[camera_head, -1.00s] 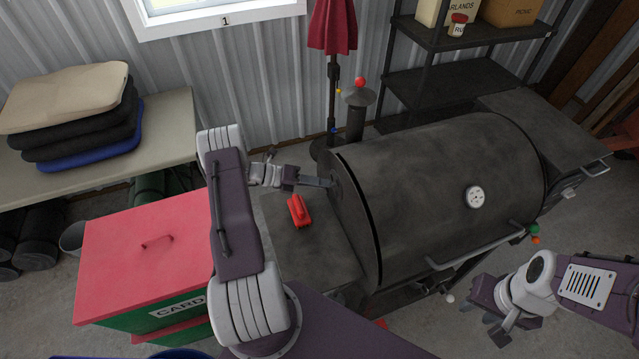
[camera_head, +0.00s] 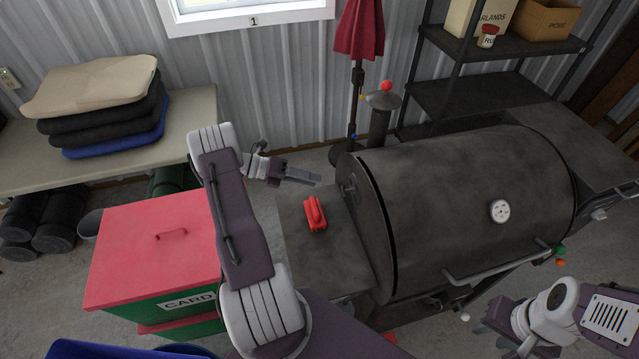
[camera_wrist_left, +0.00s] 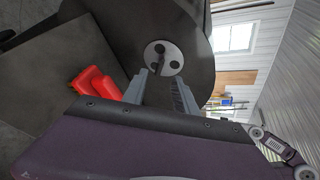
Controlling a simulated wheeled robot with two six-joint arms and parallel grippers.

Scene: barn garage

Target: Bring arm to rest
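My left arm rises at the centre left of the head view. Its gripper (camera_head: 305,178) is over the left side of the grill, near the grill's end and behind a red object on the side shelf. In the left wrist view the two fingers (camera_wrist_left: 163,92) stand apart with nothing between them, so it is open. The round end of the grill lies beyond the fingertips. My right gripper (camera_head: 502,338) is low at the right of the head view, in front of the grill; its finger gap is unclear.
The black grill (camera_head: 470,190) fills the centre right. The red object (camera_head: 315,213) lies on its side shelf (camera_head: 330,255). A red-lidded bin (camera_head: 150,250) stands to the left, a cushion-stacked table (camera_head: 190,120) behind it. A closed red umbrella (camera_head: 358,30) stands behind the grill.

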